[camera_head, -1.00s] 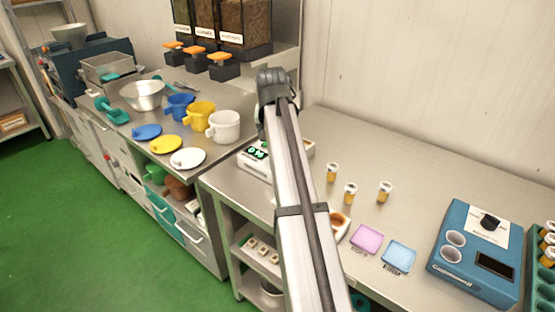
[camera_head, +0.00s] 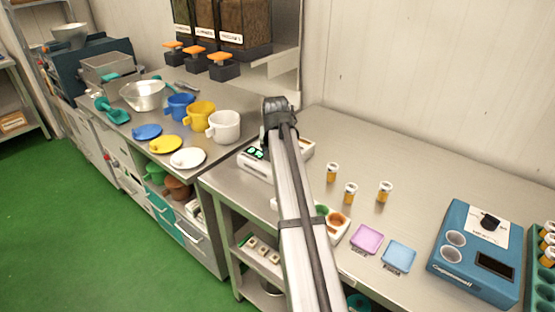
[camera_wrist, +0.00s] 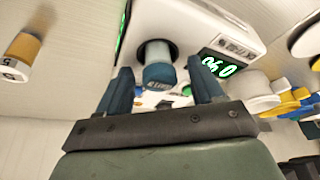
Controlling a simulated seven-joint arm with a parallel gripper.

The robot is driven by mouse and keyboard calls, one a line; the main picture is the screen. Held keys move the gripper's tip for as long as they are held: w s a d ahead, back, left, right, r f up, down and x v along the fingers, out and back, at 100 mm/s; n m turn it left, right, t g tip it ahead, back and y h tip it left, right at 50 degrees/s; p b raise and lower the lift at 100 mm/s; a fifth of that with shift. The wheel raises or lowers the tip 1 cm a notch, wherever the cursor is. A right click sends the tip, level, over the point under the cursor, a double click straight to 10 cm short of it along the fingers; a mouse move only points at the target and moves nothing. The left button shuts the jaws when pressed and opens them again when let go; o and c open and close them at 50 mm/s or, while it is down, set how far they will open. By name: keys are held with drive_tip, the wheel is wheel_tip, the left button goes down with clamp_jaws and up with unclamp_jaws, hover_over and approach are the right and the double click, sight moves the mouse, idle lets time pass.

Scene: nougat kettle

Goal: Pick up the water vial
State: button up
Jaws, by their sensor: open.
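A vial with a blue-teal end (camera_wrist: 159,76) shows in the wrist view, at a round dark opening in a white device. Small lettering on it is too blurred to read, so I cannot confirm it is the water vial. My gripper (camera_wrist: 163,88) is open, with one dark finger on each side of the vial. A gap shows beside each finger. The white device (camera_wrist: 190,22) has a lit green display (camera_wrist: 219,66); it also shows in the head view (camera_head: 262,169). In the head view my arm hides the vial and the fingertips.
Several amber vials stand on the steel table, including one (camera_head: 350,194) right of my arm. The table's back right is clear.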

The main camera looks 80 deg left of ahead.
drive_tip(key=c, duration=1.1)
wheel_tip(320, 180, up, 9)
drive_tip(key=shift+w+r, duration=0.25)
drive_tip(key=shift+r, duration=0.05)
drive_tip(key=d+n, duration=0.2)
drive_tip(key=d, duration=0.2)
drive_tip(key=w+d+f+n+g, duration=0.1)
drive_tip(key=d+n, duration=0.1)
drive_tip(key=d, duration=0.3)
drive_tip(key=w+d+n+g, duration=0.1)
drive_tip(key=d+n, duration=0.1)
drive_tip(key=d, duration=0.2)
drive_tip(key=shift+d+f, duration=0.2)
drive_tip(key=shift+d, duration=0.2)
